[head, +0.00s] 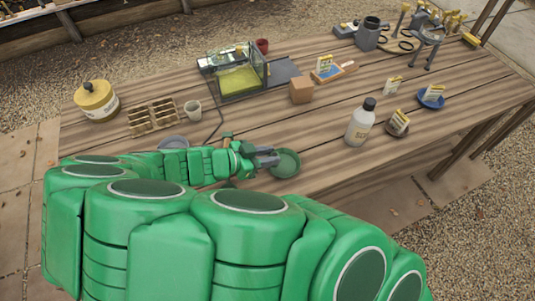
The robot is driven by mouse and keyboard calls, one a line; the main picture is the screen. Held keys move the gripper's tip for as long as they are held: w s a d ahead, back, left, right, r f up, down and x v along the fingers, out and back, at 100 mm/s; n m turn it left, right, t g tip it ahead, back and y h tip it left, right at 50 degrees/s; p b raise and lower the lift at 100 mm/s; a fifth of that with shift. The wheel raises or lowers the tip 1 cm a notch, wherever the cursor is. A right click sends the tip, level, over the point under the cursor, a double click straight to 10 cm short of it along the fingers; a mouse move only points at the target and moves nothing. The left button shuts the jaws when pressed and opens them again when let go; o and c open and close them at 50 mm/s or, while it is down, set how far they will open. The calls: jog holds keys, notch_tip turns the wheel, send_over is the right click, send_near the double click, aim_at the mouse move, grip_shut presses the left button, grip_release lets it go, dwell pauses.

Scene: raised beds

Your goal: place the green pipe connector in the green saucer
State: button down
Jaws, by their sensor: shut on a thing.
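The green saucer (290,167) lies on the wooden table near its front edge, just right of my arm. My gripper (270,158) reaches in from the left, with its grey fingers low over the saucer's left part. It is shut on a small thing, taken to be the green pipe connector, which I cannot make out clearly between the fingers. Whether the held thing touches the saucer cannot be told. My green arm hides the table's front left part.
A white bottle (361,124) and a dark saucer with a packet (398,126) stand to the right. A grey-blue saucer (173,142), cup (193,111) and seedling tray (154,117) lie left. A brown box (301,90) stands behind. The table right of the green saucer is clear.

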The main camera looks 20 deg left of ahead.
jog(key=shift+f, duration=0.5)
jog(key=c, duration=0.9)
grip_release()
jog(key=shift+o, duration=0.2)
jog(key=shift+r, duration=0.1)
jog(key=shift+r, duration=0.5)
jog(key=shift+v, duration=0.8)
jog(key=s+a, duration=0.4)
jog(key=s, duration=0.1)
jog(key=s+a, duration=0.4)
jog(key=s, duration=0.1)
jog(key=s+a, duration=0.4)
jog(key=s, duration=0.1)
jog(key=shift+a+f, duration=0.15)
jog(key=shift+a, duration=0.2)
